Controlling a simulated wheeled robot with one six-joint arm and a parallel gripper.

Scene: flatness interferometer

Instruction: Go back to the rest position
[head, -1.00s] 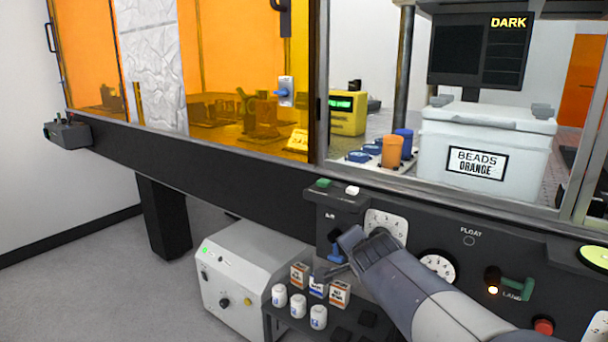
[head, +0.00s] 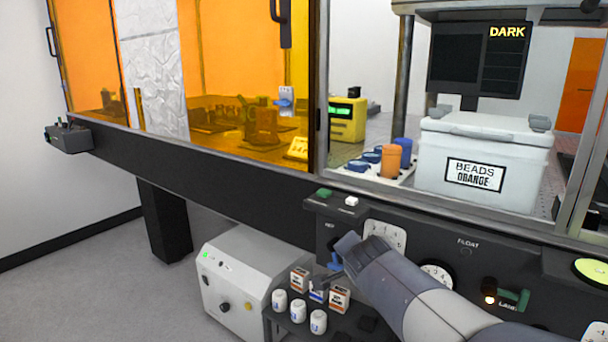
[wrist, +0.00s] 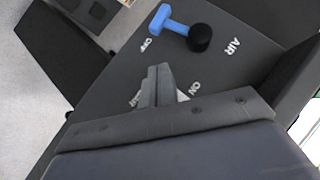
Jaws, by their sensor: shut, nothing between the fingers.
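My gripper (wrist: 158,72) is shut and empty in the wrist view, its fingers over the dark panel face. It also shows in the head view (head: 323,281), low in front of the console, with the bottles below it. A blue lever (wrist: 172,20) on a black hub lies beyond the fingertips in the wrist view, apart from them. Labels AIR, ON and OFF surround it. In the head view the lever (head: 335,261) is partly hidden by my wrist. My arm reaches in from the lower right.
The console (head: 420,235) carries dials, a green lamp lever (head: 515,299) and white and green buttons. Below stand a white box (head: 235,278) and a dark stand with several bottles (head: 318,321). Orange window panels (head: 235,50) and a BEADS ORANGE tub (head: 485,155) are behind. Floor at left is clear.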

